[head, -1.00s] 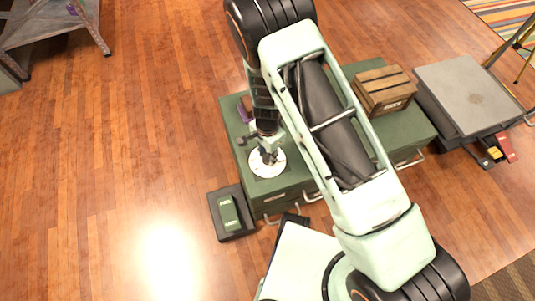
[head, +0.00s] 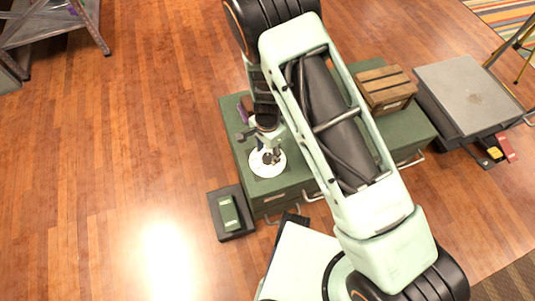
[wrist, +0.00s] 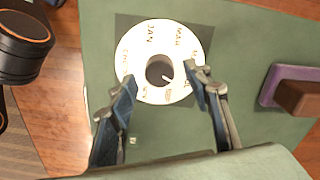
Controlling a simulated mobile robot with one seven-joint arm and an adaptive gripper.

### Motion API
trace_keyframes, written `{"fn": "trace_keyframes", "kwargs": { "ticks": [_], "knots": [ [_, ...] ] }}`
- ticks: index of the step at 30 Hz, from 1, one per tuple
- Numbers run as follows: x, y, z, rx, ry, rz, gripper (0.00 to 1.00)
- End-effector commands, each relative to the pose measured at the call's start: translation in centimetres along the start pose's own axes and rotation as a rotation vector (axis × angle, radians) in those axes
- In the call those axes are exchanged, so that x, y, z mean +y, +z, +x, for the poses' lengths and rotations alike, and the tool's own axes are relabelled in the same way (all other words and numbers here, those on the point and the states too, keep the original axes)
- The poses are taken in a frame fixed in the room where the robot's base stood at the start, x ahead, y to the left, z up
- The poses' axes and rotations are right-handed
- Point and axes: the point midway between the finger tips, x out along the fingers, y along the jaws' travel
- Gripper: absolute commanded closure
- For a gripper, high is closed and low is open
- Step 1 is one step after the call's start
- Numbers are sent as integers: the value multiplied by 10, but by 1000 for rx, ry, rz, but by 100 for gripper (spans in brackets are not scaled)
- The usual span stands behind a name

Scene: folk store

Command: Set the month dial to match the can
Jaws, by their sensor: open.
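The month dial (wrist: 134,42) is a white disc with month names around its rim, flat on the green cabinet top; it also shows in the head view (head: 258,168). JAN and MAR are readable; other names are small or covered. A dark round knob (wrist: 160,70) at its middle has a white pointer mark toward the lower right in the wrist view. My gripper (wrist: 165,86) is open, one finger on each side of the knob, apart from it in the picture; in the head view it is over the dial (head: 268,154). I cannot identify a can for certain.
A green labelled piece (head: 229,214) lies on a dark tray (head: 218,203) beside the green cabinet (head: 410,128). A wooden crate (head: 385,88) stands on the cabinet. A brown block (wrist: 299,99) sits on a purple piece (wrist: 270,86) right of the dial in the wrist view.

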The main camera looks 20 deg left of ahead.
Motion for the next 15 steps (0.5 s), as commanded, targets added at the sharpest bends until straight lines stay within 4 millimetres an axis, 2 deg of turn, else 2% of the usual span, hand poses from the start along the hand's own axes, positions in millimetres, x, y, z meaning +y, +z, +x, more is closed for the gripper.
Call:
{"fn": "trace_keyframes", "kwargs": {
  "ticks": [9, 15],
  "knots": [
    [-1, 0, -62, 1, -2, -3, 55],
    [0, 1, -89, 0, -1, -3, 55]
  ]
}}
